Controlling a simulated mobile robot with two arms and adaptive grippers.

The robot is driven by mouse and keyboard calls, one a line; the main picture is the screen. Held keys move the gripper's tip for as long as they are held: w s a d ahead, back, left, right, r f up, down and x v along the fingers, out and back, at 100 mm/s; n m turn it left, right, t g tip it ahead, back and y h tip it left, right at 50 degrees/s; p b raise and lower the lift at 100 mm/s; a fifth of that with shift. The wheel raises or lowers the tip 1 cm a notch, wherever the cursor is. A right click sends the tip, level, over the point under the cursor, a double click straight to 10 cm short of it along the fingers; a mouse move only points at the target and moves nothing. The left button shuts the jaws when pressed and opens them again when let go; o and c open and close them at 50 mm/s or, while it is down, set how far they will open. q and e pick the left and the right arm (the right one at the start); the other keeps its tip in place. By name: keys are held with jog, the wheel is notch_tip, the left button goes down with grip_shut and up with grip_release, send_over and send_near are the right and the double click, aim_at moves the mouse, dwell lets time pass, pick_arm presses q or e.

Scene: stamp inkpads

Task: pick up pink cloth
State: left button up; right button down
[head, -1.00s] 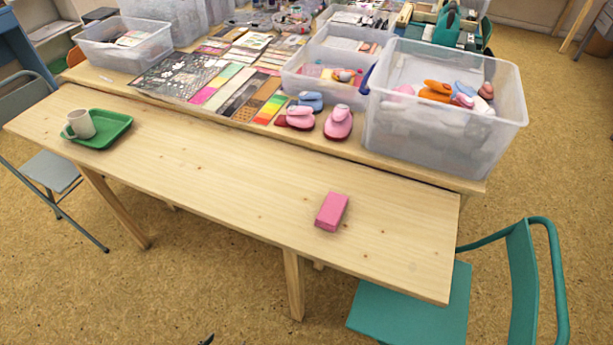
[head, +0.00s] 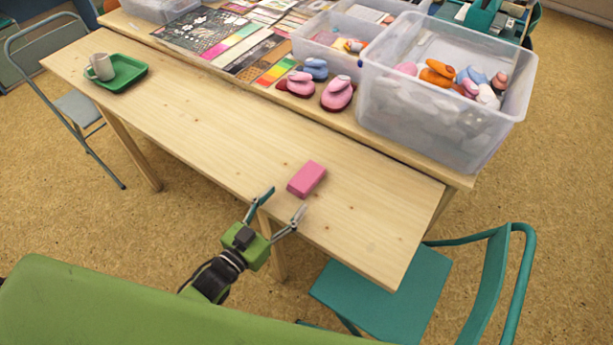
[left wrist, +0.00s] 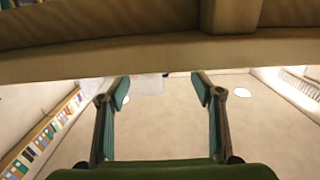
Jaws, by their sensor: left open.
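The pink cloth (head: 307,179) is a small folded pink block lying flat on the wooden table (head: 215,130), near its front edge, right of the middle. My left gripper (head: 288,199) is open and empty. In the head view it shows just in front of the table's front edge, its fingers pointing towards the cloth and apart from it. In the left wrist view the open fingers (left wrist: 160,88) have nothing between them, and a wooden edge runs across the top. The cloth is not seen in that view. My right gripper is not in view.
A green tray (head: 139,68) with a mug (head: 101,67) stands at the table's left end. Behind are pink punches (head: 338,94) and a large clear bin (head: 420,115). A teal chair (head: 385,290) stands at the front right. The table around the cloth is clear.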

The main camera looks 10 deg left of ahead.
aim_at(303, 179)
pick_arm(q)
jog(key=x, duration=0.3)
jog(key=shift+w+d+f, duration=0.1)
jog(key=shift+w+d, duration=0.05)
jog(key=shift+w, duration=0.1)
jog(key=shift+p+x, duration=0.4)
jog(key=shift+x, duration=2.3)
jog(key=shift+r, duration=0.3)
jog(key=c, duration=1.2)
